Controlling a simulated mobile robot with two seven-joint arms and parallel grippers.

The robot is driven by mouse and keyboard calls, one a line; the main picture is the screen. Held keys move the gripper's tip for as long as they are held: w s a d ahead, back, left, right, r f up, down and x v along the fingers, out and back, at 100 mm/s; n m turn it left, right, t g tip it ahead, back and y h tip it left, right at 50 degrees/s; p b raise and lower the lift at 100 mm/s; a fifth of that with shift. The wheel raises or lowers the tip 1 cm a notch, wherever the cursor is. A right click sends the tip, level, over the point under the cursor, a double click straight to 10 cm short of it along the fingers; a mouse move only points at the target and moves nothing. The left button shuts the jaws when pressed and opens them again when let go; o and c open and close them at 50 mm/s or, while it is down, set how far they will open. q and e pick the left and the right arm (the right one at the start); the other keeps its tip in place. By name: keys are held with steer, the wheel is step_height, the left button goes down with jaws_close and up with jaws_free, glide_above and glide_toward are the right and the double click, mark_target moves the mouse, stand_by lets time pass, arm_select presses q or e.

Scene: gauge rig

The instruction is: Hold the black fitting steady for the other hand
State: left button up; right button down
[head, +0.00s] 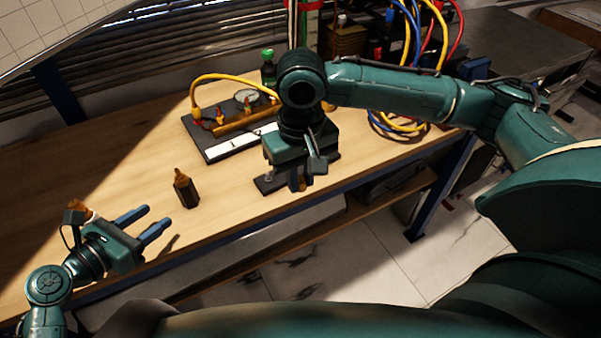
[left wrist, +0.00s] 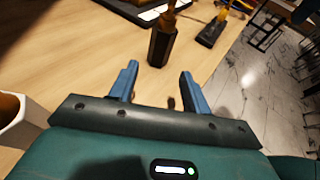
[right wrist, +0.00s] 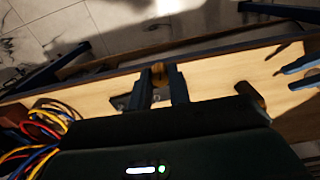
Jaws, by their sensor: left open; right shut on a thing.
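The black fitting (head: 186,191) stands upright on the wooden bench, a dark body with a brass-coloured top. It also shows in the left wrist view (left wrist: 162,46), just beyond my left fingertips. My left gripper (head: 157,217) is open and empty, its two blue fingers pointing toward the fitting with a gap between. My right gripper (head: 299,184) is low over the bench, to the right of the fitting. In the right wrist view its fingers are shut on a small brass-coloured piece (right wrist: 158,72), mostly hidden between them.
A dark plate (head: 266,185) lies under my right gripper. Behind it stands a gauge rig (head: 215,152) with a yellow hose. Coloured hoses (head: 412,40) hang at the back right. A white cup-like thing (left wrist: 18,118) is left of my left gripper.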

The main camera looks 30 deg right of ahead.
mark_target(181, 198)
arm_select(q)
steer(key=b+x, duration=0.4)
steer(key=x, duration=0.1)
steer(key=shift+w+d+f, duration=0.15)
steer(key=shift+d+f, duration=0.05)
steer(key=shift+f, duration=0.1)
arm_select(e)
step_height(181, 198, down, 4)
steer(key=shift+f, duration=0.1)
arm_select(q)
steer(key=shift+w+d+p, duration=0.3)
steer(key=shift+w+d, duration=0.3)
steer(key=shift+d, duration=0.3)
arm_select(e)
steer(key=shift+r, duration=0.25)
arm_select(q)
steer(key=shift+x, duration=1.05)
steer(key=shift+f, duration=0.1)
steer(key=c, duration=0.9)
